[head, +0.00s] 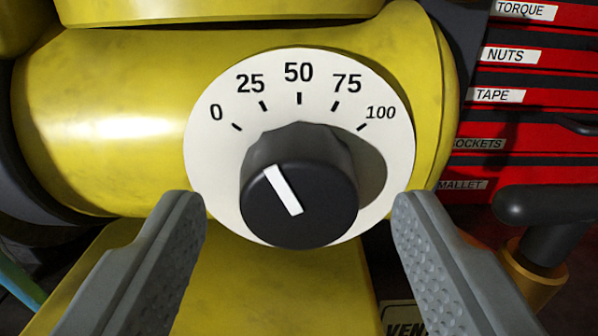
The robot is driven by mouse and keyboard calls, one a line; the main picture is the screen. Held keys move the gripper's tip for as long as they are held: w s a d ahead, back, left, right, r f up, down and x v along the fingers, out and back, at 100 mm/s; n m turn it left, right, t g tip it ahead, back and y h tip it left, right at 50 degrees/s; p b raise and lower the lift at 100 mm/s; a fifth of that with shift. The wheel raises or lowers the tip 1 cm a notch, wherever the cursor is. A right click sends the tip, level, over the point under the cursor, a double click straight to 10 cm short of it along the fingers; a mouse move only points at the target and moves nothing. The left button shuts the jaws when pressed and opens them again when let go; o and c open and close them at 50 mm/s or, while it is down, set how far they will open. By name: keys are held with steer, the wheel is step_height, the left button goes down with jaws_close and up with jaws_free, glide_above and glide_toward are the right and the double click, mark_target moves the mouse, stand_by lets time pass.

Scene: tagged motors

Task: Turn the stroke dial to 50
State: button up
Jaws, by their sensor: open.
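The stroke dial is a black knob (299,200) on a round white plate (213,165) in the middle of the head view. The plate is marked 0, 25, 50, 75 and 100 along its upper edge, with 50 at the top. The knob's white pointer line (283,190) slants up and to the left, roughly toward 25. My gripper (298,203) is open, with one grey finger at the left of the knob and the other at the right. Gaps show between both fingers and the knob; neither touches it.
The plate sits on a yellow rounded motor housing (100,120). At the right is a red drawer cabinet (560,72) with labels such as TORQUE, NUTS and TAPE. A dark handle-like part (545,206) with an orange collar stands right of my right finger. A partly hidden label (402,320) shows below.

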steer(key=shift+w, duration=0.4)
steer(key=c, duration=1)
steer(key=shift+m, duration=2.5)
steer(key=o, duration=1)
steer(key=shift+s, duration=0.15)
